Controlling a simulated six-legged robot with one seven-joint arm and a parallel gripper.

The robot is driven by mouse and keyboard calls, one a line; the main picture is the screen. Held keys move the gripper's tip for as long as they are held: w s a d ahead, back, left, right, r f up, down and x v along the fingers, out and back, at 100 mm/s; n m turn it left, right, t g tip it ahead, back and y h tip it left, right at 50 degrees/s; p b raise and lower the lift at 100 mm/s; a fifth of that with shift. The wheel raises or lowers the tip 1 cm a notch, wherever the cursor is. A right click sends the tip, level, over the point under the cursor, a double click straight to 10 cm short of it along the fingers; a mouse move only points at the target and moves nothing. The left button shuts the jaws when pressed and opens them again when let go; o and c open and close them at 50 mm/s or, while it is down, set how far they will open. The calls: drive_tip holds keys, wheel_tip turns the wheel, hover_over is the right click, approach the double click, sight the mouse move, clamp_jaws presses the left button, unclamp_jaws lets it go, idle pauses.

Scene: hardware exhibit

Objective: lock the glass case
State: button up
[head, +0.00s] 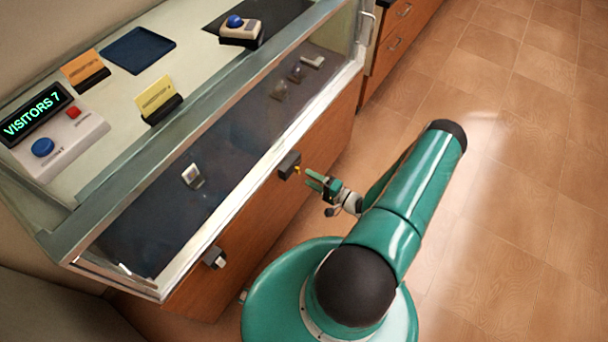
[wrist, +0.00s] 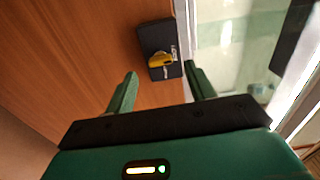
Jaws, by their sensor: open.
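The glass case (head: 232,195) stands on a wooden cabinet, with a sloped glass front in a pale metal frame. A small dark lock block (head: 288,164) sits on the wood just under the front frame. In the wrist view the lock block (wrist: 150,38) carries a yellow key or knob (wrist: 160,60), with small white lettering beside it. My gripper (head: 314,180) is open and empty, just right of the lock, its fingers pointing at it. In the wrist view my gripper's fingertips (wrist: 161,76) are spread, with the yellow piece a little beyond them and apart from both.
A second dark and silver fitting (head: 214,257) is on the cabinet front to the left. On top stand a visitor counter (head: 55,130), two cards, a blue tray (head: 138,50) and a blue-button box (head: 240,30). Floor at right is clear.

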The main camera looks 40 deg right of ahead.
drive_tip(key=v, duration=0.9)
drive_tip(key=shift+s+r, duration=0.1)
drive_tip(key=shift+s, duration=0.05)
drive_tip(key=w+a+r+n+g+y, duration=0.1)
drive_tip(key=w+a+r+n+g, duration=0.3)
drive_tip(key=r, duration=0.5)
drive_tip(key=w+a+r+n+g+y, duration=0.1)
drive_tip(key=a+r+n+g+y, duration=0.15)
drive_tip(key=r+g, duration=0.55)
drive_tip(key=w+a+r+n+g+y, duration=0.1)
drive_tip(key=w+a+r+n+g, duration=0.25)
drive_tip(key=r, duration=0.75)
drive_tip(key=s+a+r+n+t+h, duration=0.2)
drive_tip(key=s+a+r+h, duration=0.3)
drive_tip(key=r, duration=0.7)
drive_tip(key=s+a+r+n+t+h, duration=0.2)
drive_tip(key=s+a+r+h, duration=0.3)
drive_tip(key=a+r, duration=0.5)
wheel_tip(320, 180, up, 2)
drive_tip(key=shift+s+a+r, duration=0.1)
drive_tip(key=shift+s+a, duration=0.15)
drive_tip(key=shift+s, duration=0.05)
